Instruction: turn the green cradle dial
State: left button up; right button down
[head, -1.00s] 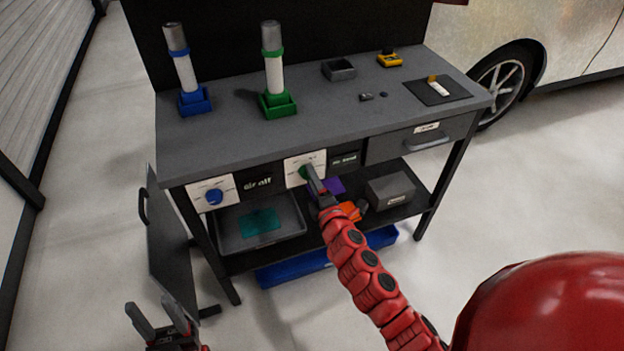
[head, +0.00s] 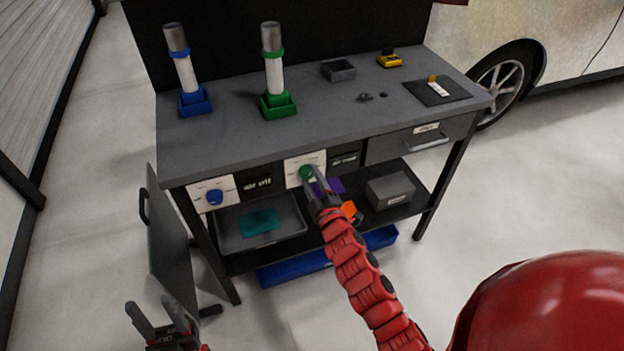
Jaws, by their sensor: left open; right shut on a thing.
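The green dial (head: 305,173) sits on a white panel (head: 291,180) on the front of the workbench, below the green cradle (head: 278,106). The green cradle holds an upright white roll with a grey top. My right gripper (head: 313,178) is at the green dial with its fingers shut on it; the fingers partly cover the dial. My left gripper (head: 158,312) is open and empty, low at the left, away from the bench.
A blue dial (head: 214,197) is on a panel to the left, below the blue cradle (head: 195,102). A grey drawer (head: 400,147) is at the right. The lower shelf holds a grey tray (head: 288,236) and a grey box (head: 390,192). An open cabinet door (head: 170,240) stands at the left.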

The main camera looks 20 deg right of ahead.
jog(key=shift+f, duration=0.1)
jog(key=shift+c, duration=1.6)
grip_release()
jog(key=s, duration=1.7)
jog(key=shift+s+d, duration=0.25)
jog(key=shift+d, duration=0.05)
